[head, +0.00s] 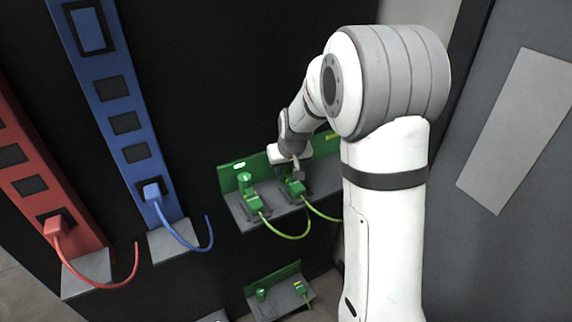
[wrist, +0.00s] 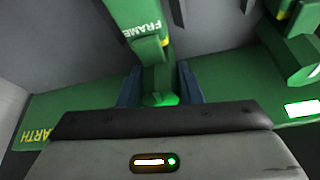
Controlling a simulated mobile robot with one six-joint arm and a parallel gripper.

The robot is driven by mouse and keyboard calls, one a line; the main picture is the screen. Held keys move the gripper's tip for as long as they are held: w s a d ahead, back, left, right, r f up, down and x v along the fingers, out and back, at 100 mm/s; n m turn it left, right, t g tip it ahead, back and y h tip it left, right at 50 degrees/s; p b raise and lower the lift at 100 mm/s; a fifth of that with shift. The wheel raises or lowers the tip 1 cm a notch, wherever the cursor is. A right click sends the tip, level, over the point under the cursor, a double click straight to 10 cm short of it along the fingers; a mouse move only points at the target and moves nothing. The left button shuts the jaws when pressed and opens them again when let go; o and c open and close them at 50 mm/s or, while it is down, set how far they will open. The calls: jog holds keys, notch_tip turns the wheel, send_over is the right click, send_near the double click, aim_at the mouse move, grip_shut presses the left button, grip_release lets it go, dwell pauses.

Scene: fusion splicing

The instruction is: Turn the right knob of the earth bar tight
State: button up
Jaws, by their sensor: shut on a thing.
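The earth bar (head: 227,180) is a green strip with a grey ledge, low on the dark panel. In the wrist view the bar (wrist: 60,107) carries yellow EARTH lettering. Its right knob (wrist: 158,85) is green and sits between my gripper's dark blue fingers (wrist: 159,87), which are shut on it; in the head view my gripper (head: 296,169) largely covers that spot. A green lug marked FRAME (wrist: 138,14) lies beside the knob. The left knob (head: 244,182) stands free and also shows at the right of the wrist view (wrist: 299,58). The knob's seating is hidden.
Green-yellow cables (head: 288,237) loop from the bar's ledge. A blue strip (head: 113,100) and a red strip (head: 35,175), each with a plug and cable, stand left. A smaller green bar (head: 275,278) sits below. A grey door-like panel (head: 480,225) stands right of my arm.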

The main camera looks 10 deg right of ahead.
aim_at(289, 177)
jog(key=o, duration=1)
jog(key=shift+v, duration=3.9)
